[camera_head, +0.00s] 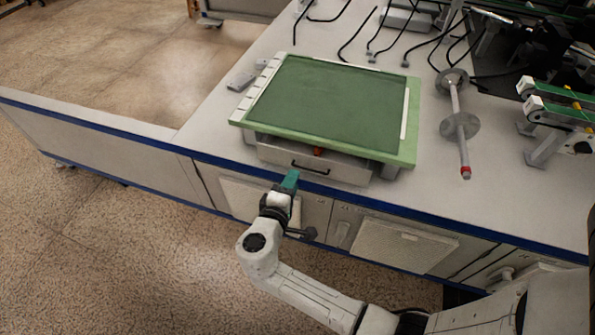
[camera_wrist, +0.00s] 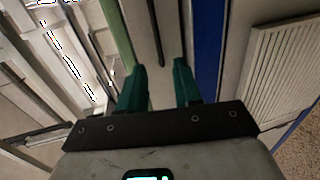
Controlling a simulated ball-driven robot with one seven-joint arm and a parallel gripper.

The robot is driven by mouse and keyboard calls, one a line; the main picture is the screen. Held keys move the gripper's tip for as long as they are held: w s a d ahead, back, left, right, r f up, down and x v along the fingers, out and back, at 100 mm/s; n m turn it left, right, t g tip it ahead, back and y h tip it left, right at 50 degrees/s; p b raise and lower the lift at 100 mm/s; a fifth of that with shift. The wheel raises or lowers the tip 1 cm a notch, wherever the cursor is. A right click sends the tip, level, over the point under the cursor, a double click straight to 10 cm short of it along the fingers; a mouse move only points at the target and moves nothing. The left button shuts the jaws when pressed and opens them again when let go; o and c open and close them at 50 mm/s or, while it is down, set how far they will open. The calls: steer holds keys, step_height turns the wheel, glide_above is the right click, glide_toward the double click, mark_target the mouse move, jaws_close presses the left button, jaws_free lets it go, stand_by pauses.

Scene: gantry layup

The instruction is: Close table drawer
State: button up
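The table drawer (camera_head: 275,153) is a grey drawer under a green-topped unit (camera_head: 325,100) on the white workbench. Its front stands out a little past the green top's front edge, and a small orange thing (camera_head: 318,151) shows in the gap behind the front. A dark bar handle (camera_head: 310,168) is on the drawer front; it also shows in the wrist view (camera_wrist: 155,30). My gripper (camera_head: 291,178) has teal fingers and is just in front of the drawer, left of the handle in the head view. In the wrist view my gripper (camera_wrist: 160,75) has its fingers apart, with nothing visible between the tips.
The blue-edged workbench (camera_head: 470,225) has cabinets with vented panels (camera_head: 405,245) below. A rod with discs (camera_head: 458,120) lies right of the green-topped unit. Conveyor-like green parts (camera_head: 560,112) stand at the right. Black cables lie behind. The floor (camera_head: 120,260) at left is clear.

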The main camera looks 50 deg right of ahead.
steer(key=shift+x, duration=2.5)
steer(key=shift+c, duration=0.4)
jaws_close()
